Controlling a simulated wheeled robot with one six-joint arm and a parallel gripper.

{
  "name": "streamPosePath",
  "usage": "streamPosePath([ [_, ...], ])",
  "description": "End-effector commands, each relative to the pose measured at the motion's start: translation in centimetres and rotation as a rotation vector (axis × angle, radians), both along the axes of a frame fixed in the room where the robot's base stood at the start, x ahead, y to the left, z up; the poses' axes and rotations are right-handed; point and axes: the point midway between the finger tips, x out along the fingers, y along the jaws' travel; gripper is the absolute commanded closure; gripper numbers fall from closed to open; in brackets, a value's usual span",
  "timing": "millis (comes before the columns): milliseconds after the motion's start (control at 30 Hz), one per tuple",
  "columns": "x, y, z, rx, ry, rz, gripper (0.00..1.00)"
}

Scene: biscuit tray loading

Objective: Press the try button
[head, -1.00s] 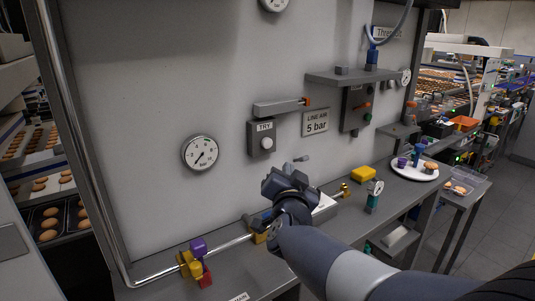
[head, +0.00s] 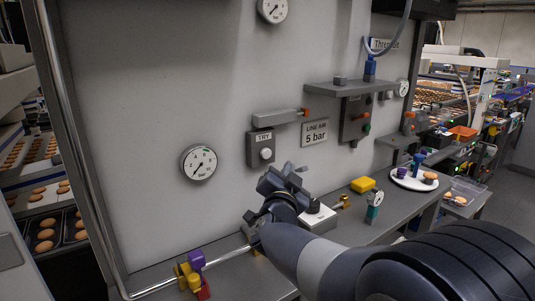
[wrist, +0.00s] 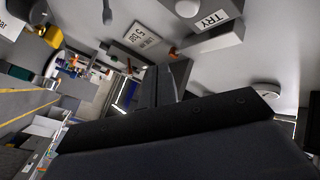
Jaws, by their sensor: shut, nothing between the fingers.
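The try button (head: 266,154) is a round pale knob on a small grey box (head: 253,144) labelled TRY, fixed to the grey wall panel. The box (wrist: 222,39) and the button (wrist: 187,8) also show at the top of the wrist view, upside down. My gripper (head: 292,168) is shut and empty. In the head view it appears just below and right of the TRY box, apart from the button. Its dark fingers also show in the wrist view (wrist: 165,85).
A grey lever arm (head: 278,117) with an orange end sits above the TRY box. A LINE AIR 5 bar plate (head: 315,132) is to its right, a round gauge (head: 199,162) to its left. Below, the bench holds coloured fittings (head: 190,271) and a yellow block (head: 363,184).

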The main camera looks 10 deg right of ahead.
Motion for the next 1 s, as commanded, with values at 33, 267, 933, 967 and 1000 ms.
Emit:
streamPosePath([
  [33, 0.8, 0.4, 0.1, 0.000, 0.003, 0.002, 1.00],
  [267, 3.7, 1.7, 0.1, 0.000, 0.002, 0.001, 1.00],
  [933, 5.7, 2.5, 0.0, 0.000, 0.000, 0.000, 1.00],
  [967, 5.7, 2.5, 0.0, 0.000, 0.000, 0.000, 1.00],
  [1000, 5.7, 2.5, 0.0, 0.000, 0.000, 0.000, 1.00],
])
